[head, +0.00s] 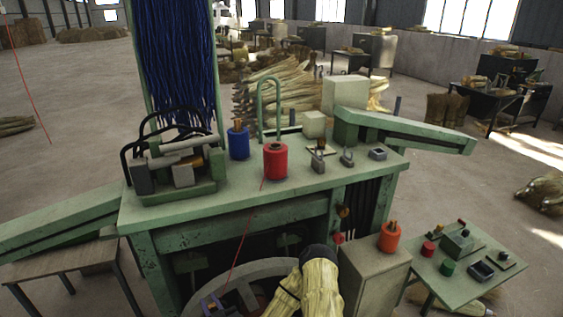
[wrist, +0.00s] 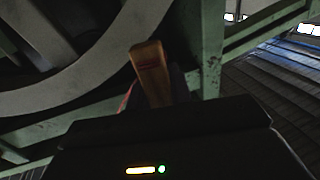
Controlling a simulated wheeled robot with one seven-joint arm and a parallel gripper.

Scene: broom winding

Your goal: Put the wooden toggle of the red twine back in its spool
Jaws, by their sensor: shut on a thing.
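The red spool (head: 275,163) stands upright on the green machine's top, right of a blue spool. Its red twine (head: 243,238) runs over the front edge and down to my gripper (head: 213,304) low in the head view. In the wrist view my gripper (wrist: 156,98) is shut on the wooden toggle (wrist: 148,62), a short brown bar that sticks up beyond the dark gripper body. A bit of red twine shows at the toggle's left. My fingers are mostly hidden there. My gripper is below the machine's top, in front of the wheel, well apart from the spool.
The blue spool (head: 238,142) and padlock-like pieces (head: 318,160) stand near the red spool. The machine's front edge and large curved wheel rim (head: 262,270) are close to my gripper. An orange spool (head: 389,237) stands on a box at right, beside a small green table (head: 452,283).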

